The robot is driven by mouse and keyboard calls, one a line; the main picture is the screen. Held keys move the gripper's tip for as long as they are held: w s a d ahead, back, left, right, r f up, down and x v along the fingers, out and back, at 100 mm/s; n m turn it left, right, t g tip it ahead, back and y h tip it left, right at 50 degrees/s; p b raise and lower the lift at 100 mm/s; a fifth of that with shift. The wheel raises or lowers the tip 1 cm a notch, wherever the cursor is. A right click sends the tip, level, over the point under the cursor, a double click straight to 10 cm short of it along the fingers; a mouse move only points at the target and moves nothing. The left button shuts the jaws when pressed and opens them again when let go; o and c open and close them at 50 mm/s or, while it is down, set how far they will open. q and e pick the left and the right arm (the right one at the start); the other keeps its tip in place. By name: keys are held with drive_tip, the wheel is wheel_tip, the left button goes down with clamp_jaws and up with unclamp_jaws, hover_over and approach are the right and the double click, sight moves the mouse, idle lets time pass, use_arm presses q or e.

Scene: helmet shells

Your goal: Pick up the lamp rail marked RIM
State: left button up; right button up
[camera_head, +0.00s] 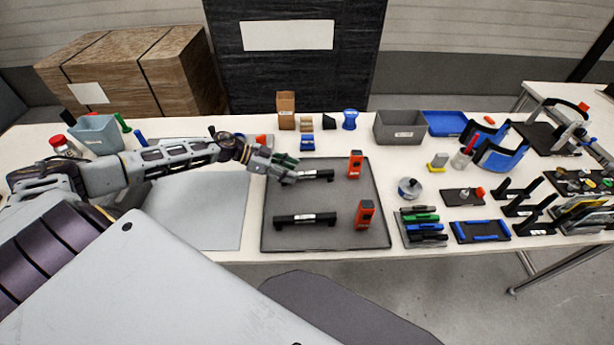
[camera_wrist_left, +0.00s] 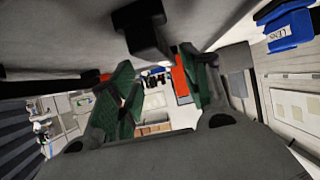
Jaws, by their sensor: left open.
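Two black lamp rails with small white labels lie on a dark grey tray (camera_head: 290,238). The far rail (camera_head: 318,175) is beside my left gripper (camera_head: 287,169), and the near rail (camera_head: 305,219) lies closer to the front edge. Neither label is legible, so I cannot tell which rail is marked RIM. My left gripper is open, its green-padded fingers at the left end of the far rail. In the left wrist view the open fingers (camera_wrist_left: 162,88) show, with a black rail part (camera_wrist_left: 143,32) close by; contact is unclear. My right gripper is not in view.
Two orange blocks stand on the tray, one far (camera_head: 355,163) and one near (camera_head: 365,213). A cardboard box (camera_head: 286,108) and small blue parts stand behind. A rack of coloured handles (camera_head: 423,219) is right of the tray. A pale grey mat (camera_head: 205,215) at left is bare.

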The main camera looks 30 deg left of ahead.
sight(305, 173)
use_arm(q)
drive_tip(key=shift+x, duration=0.95)
drive_tip(key=shift+w+d+f, duration=0.15)
drive_tip(key=shift+w+d, duration=0.2)
drive_tip(key=shift+w, duration=0.2)
drive_tip(key=shift+x, duration=0.9)
drive_tip(key=shift+d+f, duration=0.1)
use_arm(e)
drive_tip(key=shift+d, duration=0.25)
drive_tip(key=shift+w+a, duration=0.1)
use_arm(q)
clamp_jaws()
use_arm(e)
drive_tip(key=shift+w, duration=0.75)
